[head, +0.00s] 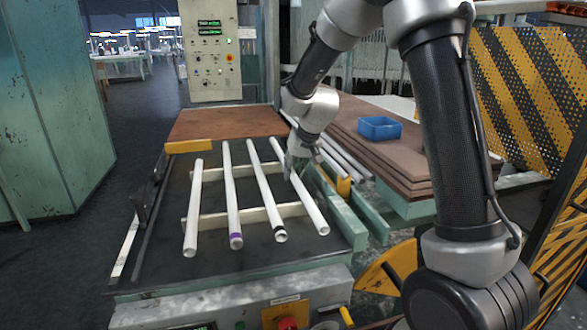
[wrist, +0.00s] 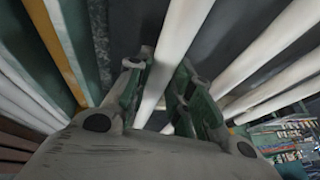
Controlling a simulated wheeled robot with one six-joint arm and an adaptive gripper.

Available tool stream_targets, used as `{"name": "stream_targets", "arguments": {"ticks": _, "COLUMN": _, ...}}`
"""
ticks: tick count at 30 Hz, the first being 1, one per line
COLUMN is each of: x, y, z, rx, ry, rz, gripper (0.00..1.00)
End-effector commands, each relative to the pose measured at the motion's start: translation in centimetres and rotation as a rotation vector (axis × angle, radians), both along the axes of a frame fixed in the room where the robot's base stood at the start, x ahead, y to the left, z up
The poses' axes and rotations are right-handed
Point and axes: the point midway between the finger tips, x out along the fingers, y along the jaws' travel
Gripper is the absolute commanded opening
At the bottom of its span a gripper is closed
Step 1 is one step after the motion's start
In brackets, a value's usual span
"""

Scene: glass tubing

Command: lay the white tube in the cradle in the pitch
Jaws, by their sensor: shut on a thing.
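My gripper (head: 292,172) is shut on a plain white tube (head: 309,207), the rightmost in the row. The wrist view also shows this tube (wrist: 172,50) between the two fingers (wrist: 158,85). The cradle (head: 262,215) is a pair of pale notched cross rails on the dark bench top. The held tube lies across both rails, roughly in line with the others; I cannot tell whether it touches them. To its left are a black-banded tube (head: 265,190), a purple-banded tube (head: 231,195) and a plain white tube (head: 194,210), lying across the rails.
Right of the cradle are a green rail (head: 338,212), more tubes (head: 343,158) and a yellow block (head: 343,186). A blue bin (head: 379,128) sits on stacked brown boards (head: 400,160). A yellow bar (head: 188,146) lies at the back left. A control panel (head: 211,50) stands behind.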

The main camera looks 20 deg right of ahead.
Motion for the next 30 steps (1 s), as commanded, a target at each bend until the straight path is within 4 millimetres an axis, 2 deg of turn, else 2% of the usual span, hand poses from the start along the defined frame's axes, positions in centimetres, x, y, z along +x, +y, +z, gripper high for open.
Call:
{"name": "stream_targets", "arguments": {"ticks": 3, "x": 0.0, "y": 0.0, "z": -0.4, "rx": 0.0, "ry": 0.001, "rz": 0.0, "gripper": 0.0}}
{"name": "stream_targets", "arguments": {"ticks": 4, "x": 0.0, "y": 0.0, "z": -0.4, "rx": 0.0, "ry": 0.001, "rz": 0.0, "gripper": 0.26}}
{"name": "stream_targets", "arguments": {"ticks": 7, "x": 0.0, "y": 0.0, "z": -0.4, "rx": 0.0, "ry": 0.001, "rz": 0.001, "gripper": 0.44}}
{"name": "stream_targets", "arguments": {"ticks": 16, "x": 0.0, "y": 0.0, "z": -0.3, "rx": 0.0, "ry": 0.0, "rz": 0.001, "gripper": 0.44}}
{"name": "stream_targets", "arguments": {"ticks": 19, "x": 0.1, "y": 0.0, "z": 0.4, "rx": 0.0, "ry": -0.003, "rz": 0.0, "gripper": 0.44}}
{"name": "stream_targets", "arguments": {"ticks": 23, "x": -0.5, "y": -0.3, "z": 2.4, "rx": 0.0, "ry": -0.005, "rz": 0.001, "gripper": 0.44}}
{"name": "stream_targets", "arguments": {"ticks": 30, "x": -2.8, "y": -1.3, "z": 7.5, "rx": -0.001, "ry": -0.004, "rz": 0.001, "gripper": 0.44}}
